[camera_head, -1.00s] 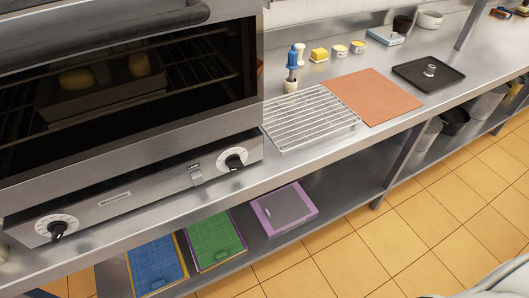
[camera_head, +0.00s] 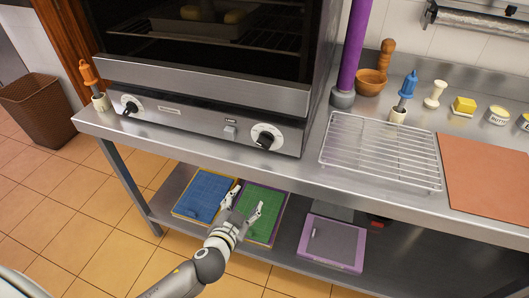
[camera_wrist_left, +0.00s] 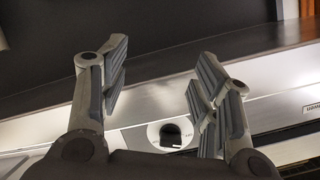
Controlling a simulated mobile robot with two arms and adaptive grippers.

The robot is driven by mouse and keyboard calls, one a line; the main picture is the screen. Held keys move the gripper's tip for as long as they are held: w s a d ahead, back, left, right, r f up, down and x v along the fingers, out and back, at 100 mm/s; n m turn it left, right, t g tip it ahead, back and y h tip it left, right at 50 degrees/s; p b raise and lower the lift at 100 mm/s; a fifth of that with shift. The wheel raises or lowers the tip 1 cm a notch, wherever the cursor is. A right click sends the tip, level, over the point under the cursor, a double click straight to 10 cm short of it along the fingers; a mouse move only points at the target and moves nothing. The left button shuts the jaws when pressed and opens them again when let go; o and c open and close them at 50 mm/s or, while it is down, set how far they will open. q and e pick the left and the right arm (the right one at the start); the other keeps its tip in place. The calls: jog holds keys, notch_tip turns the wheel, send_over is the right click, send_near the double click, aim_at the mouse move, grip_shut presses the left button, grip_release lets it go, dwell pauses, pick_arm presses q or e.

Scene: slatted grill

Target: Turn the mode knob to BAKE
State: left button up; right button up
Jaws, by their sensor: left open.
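The oven's front panel carries two black knobs on round white dials: a left knob (camera_head: 131,106) and a right knob (camera_head: 265,140). I cannot read which one is the mode knob or where BAKE lies. My left gripper (camera_head: 245,199) is open and empty, in front of and below the panel, apart from both knobs. In the left wrist view, its spread fingers (camera_wrist_left: 160,62) frame the panel, and a knob (camera_wrist_left: 171,134) shows low between them. My right gripper is out of view.
A lamp switch (camera_head: 230,128) sits between the knobs. The steel counter (camera_head: 310,170) holds a wire rack (camera_head: 380,150) right of the oven. Blue (camera_head: 203,195) and green (camera_head: 262,202) boards and a purple-edged one (camera_head: 332,243) lie on the lower shelf. Open floor lies in front.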

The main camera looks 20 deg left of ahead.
aim_at(263, 145)
pick_arm(q)
notch_tip(263, 145, up, 14)
jog(key=s+d+t+b, duration=0.1)
jog(key=d+t, duration=0.1)
jog(key=t, duration=0.2)
jog(key=shift+n+h, duration=0.3)
jog(key=shift+h, duration=0.1)
jog(key=w, duration=0.3)
jog(key=w+p, duration=0.1)
jog(key=w, duration=0.2)
jog(key=w+p, duration=0.1)
jog(key=w, duration=0.2)
jog(key=shift+d+r, duration=0.25)
jog(key=shift+d, duration=0.1)
jog(key=shift+w+f+p, duration=0.1)
jog(key=shift+w+p, duration=0.2)
jog(key=shift+w, duration=0.45)
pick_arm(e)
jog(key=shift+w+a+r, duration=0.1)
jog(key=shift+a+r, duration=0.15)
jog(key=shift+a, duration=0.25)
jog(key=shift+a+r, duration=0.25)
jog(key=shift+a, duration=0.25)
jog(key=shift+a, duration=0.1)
pick_arm(q)
jog(key=shift+c, duration=0.6)
jog(key=c, duration=0.9)
